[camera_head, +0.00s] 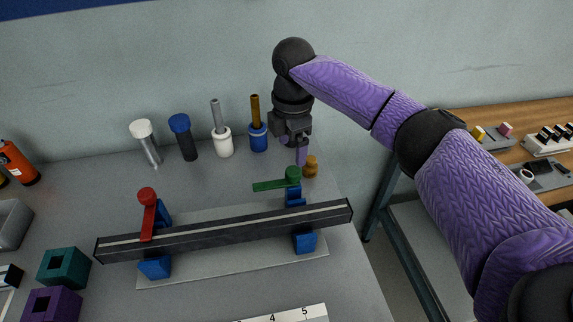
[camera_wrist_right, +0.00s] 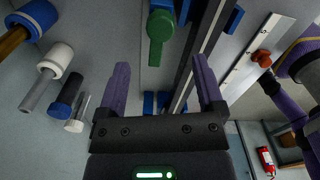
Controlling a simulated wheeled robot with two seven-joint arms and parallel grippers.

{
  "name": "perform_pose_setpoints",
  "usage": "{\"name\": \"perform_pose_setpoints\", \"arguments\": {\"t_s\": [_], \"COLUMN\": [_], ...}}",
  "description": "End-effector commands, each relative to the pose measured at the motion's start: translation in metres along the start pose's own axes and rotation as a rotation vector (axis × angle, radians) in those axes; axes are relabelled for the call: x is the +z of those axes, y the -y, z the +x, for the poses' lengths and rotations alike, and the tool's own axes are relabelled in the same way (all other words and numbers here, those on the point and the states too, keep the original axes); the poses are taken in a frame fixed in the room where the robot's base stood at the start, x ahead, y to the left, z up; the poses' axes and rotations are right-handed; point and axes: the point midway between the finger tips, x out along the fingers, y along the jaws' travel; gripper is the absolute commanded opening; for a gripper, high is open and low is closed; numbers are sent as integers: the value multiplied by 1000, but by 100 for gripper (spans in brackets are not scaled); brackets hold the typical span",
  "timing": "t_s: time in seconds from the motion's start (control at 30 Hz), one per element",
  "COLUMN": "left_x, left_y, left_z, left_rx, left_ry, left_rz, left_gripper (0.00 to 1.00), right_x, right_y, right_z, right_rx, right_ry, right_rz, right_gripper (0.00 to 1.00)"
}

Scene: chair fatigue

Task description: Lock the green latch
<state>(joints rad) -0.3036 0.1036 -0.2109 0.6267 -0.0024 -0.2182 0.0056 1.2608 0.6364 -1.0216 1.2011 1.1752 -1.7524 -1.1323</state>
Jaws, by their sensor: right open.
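The green latch (camera_head: 272,185) sits on a blue mount at the right end of a dark bar (camera_head: 220,232). Its arm points left, roughly along the bar and behind it, not across it. In the right wrist view the green latch (camera_wrist_right: 158,35) is ahead of the fingertips, between their lines and apart from them. My right gripper (camera_head: 301,156) points down just behind and above the latch's round end. Its purple fingers (camera_wrist_right: 161,63) are spread and empty. A red latch (camera_head: 148,215) at the left end lies across the bar. My left gripper does not show.
Several handled tools stand at the back, including a blue-and-yellow one (camera_head: 257,137) left of my right gripper. A small orange knob (camera_head: 311,166) is close by on its right. Teal (camera_head: 63,267) and purple (camera_head: 52,303) blocks sit at the front left.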

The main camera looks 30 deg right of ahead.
Motion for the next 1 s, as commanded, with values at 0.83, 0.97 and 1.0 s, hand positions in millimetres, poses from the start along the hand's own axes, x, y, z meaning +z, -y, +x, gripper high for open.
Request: {"name": "perform_pose_setpoints", "arguments": {"t_s": [0.83,0.97,1.0], "left_x": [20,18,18], "left_y": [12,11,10], "left_z": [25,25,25], "left_rx": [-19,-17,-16], "left_ry": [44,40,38], "left_rz": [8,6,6], "left_gripper": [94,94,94], "right_x": [0,0,0], "right_y": [0,0,0], "right_z": [76,76,76], "right_rx": [0,0,0], "right_ry": [1,1,1], "right_rz": [0,0,0], "right_gripper": [46,19,10]}}
